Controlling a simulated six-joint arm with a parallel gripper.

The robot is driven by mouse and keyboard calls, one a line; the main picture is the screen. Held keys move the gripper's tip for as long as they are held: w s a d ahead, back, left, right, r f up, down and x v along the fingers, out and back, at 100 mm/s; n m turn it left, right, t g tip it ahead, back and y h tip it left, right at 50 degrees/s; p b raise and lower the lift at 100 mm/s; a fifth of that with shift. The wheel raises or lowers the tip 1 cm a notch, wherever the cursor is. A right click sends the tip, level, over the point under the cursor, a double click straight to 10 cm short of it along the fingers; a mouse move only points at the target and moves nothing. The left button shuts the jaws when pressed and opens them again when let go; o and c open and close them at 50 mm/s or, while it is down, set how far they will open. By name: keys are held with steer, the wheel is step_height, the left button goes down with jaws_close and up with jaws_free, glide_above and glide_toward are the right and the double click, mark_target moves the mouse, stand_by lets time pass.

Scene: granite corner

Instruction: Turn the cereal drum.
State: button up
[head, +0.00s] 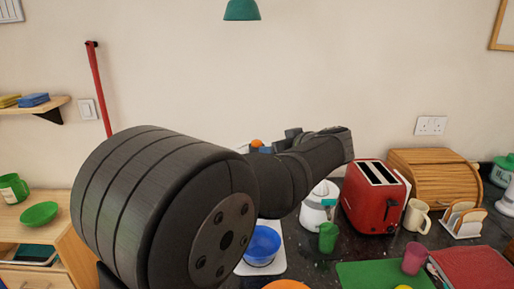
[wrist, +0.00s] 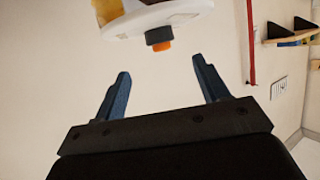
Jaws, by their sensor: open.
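In the wrist view, the cereal drum (wrist: 165,18) shows at the top edge as a white rounded body with brown and yellow colour above it. A dark grey knob with an orange end (wrist: 158,38) sticks out from its lower side. My gripper (wrist: 160,66) is open, with its two blue fingers apart and empty. The knob lies beyond the fingertips, roughly in line with the gap, and neither finger visibly touches it. In the head view my arm hides most of the drum; a small orange piece (head: 257,143) shows above the arm. The rest of the drum is cut off.
A blue bowl (head: 262,245) stands on a white base (head: 262,267) below my arm. A white appliance (head: 319,205), green cup (head: 328,237) and red toaster (head: 377,196) stand close to the right. A wooden bread bin (head: 433,178) is farther right. A plain wall rises behind.

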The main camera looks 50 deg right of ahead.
mark_target(257, 147)
steer(key=x, duration=1.1)
steer(key=c, duration=1.4)
steer(key=shift+o, duration=0.2)
steer(key=shift+a+m+h, duration=0.1)
steer(key=shift+m+h, duration=0.2)
steer(key=m+h, duration=0.1)
steer(key=m+g+h, duration=0.1)
steer(key=shift+w+a+g+h, duration=0.15)
steer(key=shift+a+g+h, duration=0.05)
steer(key=shift+g+h, duration=0.1)
steer(key=shift+w+a+m+g+h, duration=0.1)
steer(key=shift+m+g+h, duration=0.9)
steer(key=shift+m+h, duration=0.55)
steer(key=shift+m, duration=0.35)
